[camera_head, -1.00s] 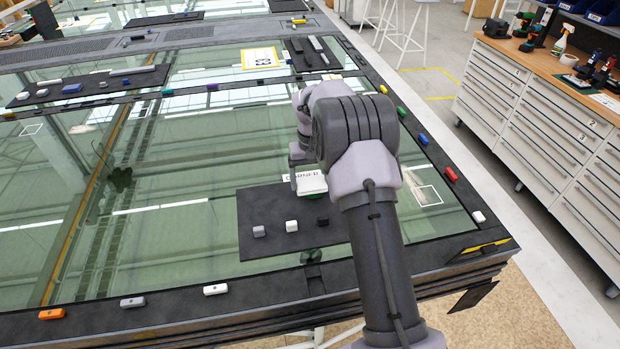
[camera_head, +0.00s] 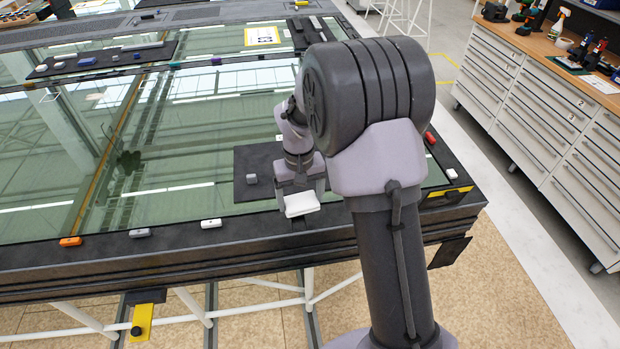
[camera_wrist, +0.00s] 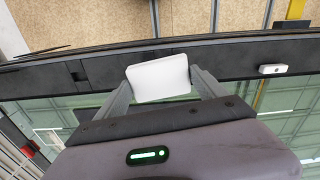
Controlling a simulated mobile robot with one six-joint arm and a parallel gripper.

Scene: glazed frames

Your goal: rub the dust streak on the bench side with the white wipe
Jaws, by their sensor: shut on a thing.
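My gripper (camera_head: 300,194) is shut on the white wipe (camera_head: 302,205), a pale flat pad held between its two fingers. In the head view the wipe appears at the front rim of the bench (camera_head: 180,236), by the front edge of the dark mat. In the wrist view the wipe (camera_wrist: 158,78) sits between both fingers, over the dark rim (camera_wrist: 105,68). I cannot tell whether it touches the bench. The dark bench side (camera_head: 130,270) shows below the rim. I cannot make out a dust streak on it.
A grey block (camera_head: 251,179) lies on the dark mat (camera_head: 247,158). Orange (camera_head: 70,241), grey (camera_head: 139,233) and white (camera_head: 211,223) blocks line the front rim. A yellow bracket (camera_head: 142,320) hangs below. A drawer cabinet (camera_head: 540,120) stands right. The floor in front is clear.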

